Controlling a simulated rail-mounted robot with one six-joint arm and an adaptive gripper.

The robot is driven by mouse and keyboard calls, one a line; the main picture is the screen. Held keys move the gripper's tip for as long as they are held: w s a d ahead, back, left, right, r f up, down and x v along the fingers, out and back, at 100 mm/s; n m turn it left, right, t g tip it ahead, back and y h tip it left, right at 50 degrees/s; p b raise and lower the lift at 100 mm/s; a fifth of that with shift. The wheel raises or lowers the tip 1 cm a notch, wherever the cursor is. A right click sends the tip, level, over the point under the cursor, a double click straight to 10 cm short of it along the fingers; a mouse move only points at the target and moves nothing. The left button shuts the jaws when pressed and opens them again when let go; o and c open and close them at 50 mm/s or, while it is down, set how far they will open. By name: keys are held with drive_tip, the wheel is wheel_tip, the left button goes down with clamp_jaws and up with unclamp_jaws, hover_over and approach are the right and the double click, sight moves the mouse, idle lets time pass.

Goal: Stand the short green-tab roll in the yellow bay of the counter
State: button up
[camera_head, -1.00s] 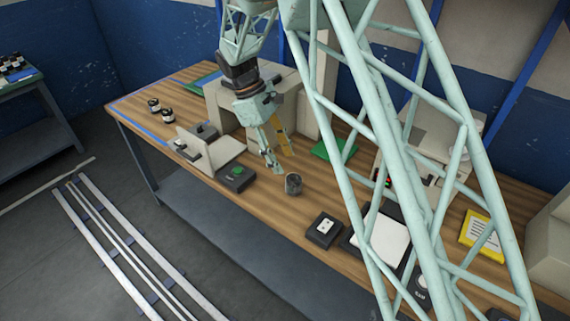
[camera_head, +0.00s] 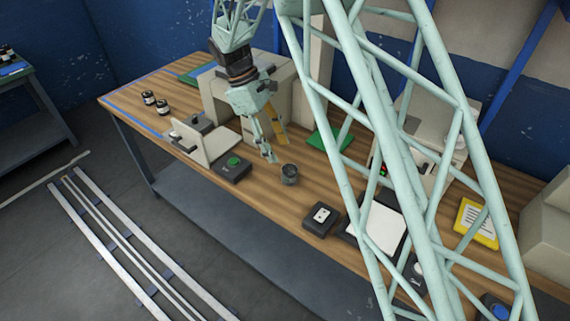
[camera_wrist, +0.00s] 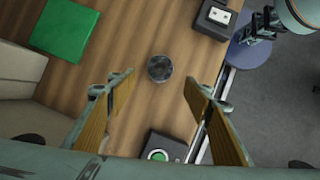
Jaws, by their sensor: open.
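My gripper (camera_head: 277,152) is open and empty, its two yellow-padded fingers pointing down above the wooden counter (camera_head: 258,205). A short dark grey cylinder (camera_head: 289,174) stands on the counter just in front of the fingertips. In the wrist view the dark cylinder (camera_wrist: 159,68) appears as a round top lying between and beyond the two fingers of my gripper (camera_wrist: 159,85), apart from both. No green tab can be made out on it. Two small dark rolls with white bands, a left one (camera_head: 148,97) and a right one (camera_head: 162,107), stand at the counter's left end. I cannot make out a yellow bay.
A black box with a green button (camera_head: 233,165) and an upright pale plate (camera_head: 193,142) stand left of the cylinder. A black switch box (camera_head: 321,218) is to its right. A green pad (camera_head: 328,140) lies behind. A yellow-framed sheet (camera_head: 477,224) lies far right.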

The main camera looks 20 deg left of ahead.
drive_tip(key=s+a+f+m+y+p, duration=0.2)
drive_tip(key=s+a+m+y, duration=0.25)
drive_tip(key=s+y, duration=0.2)
drive_tip(key=m+t+p, duration=0.3)
drive_tip(key=m+t, duration=0.2)
drive_tip(key=m, duration=0.3)
approach(290, 171)
drive_tip(key=shift+w+d+r+n, duration=0.15)
drive_tip(key=shift+d+r+n, duration=0.15)
drive_tip(key=shift+r, duration=0.3)
drive_tip(key=shift+g, duration=0.3)
drive_tip(key=shift+b+x, duration=2.85)
drive_tip(key=shift+x, duration=1.4)
drive_tip(key=shift+a+f, duration=0.1)
drive_tip(key=shift+b+x, duration=1.55)
drive_tip(key=shift+x, duration=0.95)
